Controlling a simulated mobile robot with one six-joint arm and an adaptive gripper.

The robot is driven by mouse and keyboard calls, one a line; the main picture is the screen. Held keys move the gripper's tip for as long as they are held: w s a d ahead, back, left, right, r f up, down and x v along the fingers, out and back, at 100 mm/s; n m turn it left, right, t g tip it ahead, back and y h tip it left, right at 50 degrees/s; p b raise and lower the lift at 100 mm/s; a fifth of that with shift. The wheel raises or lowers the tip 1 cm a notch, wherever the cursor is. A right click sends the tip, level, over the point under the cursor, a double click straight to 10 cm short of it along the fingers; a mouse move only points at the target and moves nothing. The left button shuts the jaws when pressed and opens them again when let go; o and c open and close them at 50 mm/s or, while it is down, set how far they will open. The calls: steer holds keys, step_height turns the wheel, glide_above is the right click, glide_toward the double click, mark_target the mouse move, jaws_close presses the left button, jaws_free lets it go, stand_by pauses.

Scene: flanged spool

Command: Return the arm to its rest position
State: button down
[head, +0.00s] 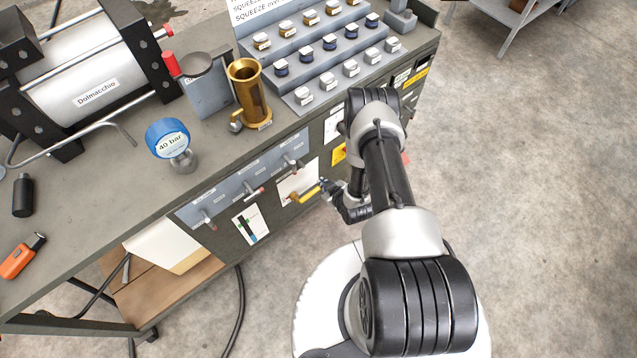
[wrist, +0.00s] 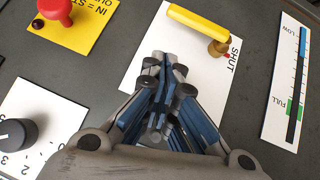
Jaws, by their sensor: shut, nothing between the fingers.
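My gripper (wrist: 163,62) is shut and empty, its fingertips together in the middle of the wrist view. In the head view my gripper (head: 330,188) is at the front panel of the bench, low and to the left of my arm. It points at a yellow valve lever (head: 305,194), which also shows in the wrist view (wrist: 196,22) just beyond the fingertips. The lever lies by a brass fitting (wrist: 218,48) on a white plate marked SHUT. The fingertips appear apart from the lever; the exact gap is hard to judge.
A red knob (wrist: 56,8), a black dial (wrist: 15,133) and a level gauge (wrist: 289,88) surround the valve. On the bench (head: 110,185) stand a brass cylinder (head: 249,92), a blue gauge (head: 167,139) and a stepped rack (head: 309,62).

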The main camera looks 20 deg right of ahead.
steer(key=shift+p+v, duration=0.3)
steer(key=shift+v, duration=1.25)
steer(key=shift+d, duration=0.15)
steer(key=w+d+r+g+h, duration=0.1)
steer(key=w+r, duration=0.4)
steer(key=r, duration=0.3)
steer(key=w+d+r, duration=0.2)
steer(key=w+r, duration=0.3)
steer(key=r, duration=0.4)
step_height(320, 180, up, 19)
steer(key=s+a+m+g, duration=0.1)
steer(key=a+m, duration=0.1)
steer(key=s+a+r+h, duration=0.1)
steer(key=s+a+r, duration=0.1)
steer(key=s+r, duration=0.7)
steer(key=s+a+r+m+g, duration=0.1)
steer(key=s+a+r, duration=0.1)
steer(key=s+r, duration=0.2)
steer(key=s+a+r, duration=0.2)
steer(key=s+r, duration=0.2)
steer(key=s, duration=0.6)
steer(key=s+a+r+m+g+y, duration=0.1)
steer(key=s+a+r, duration=0.2)
steer(key=s, duration=0.4)
steer(key=shift+s+r+m+g, duration=0.3)
steer(key=shift+r, duration=0.15)
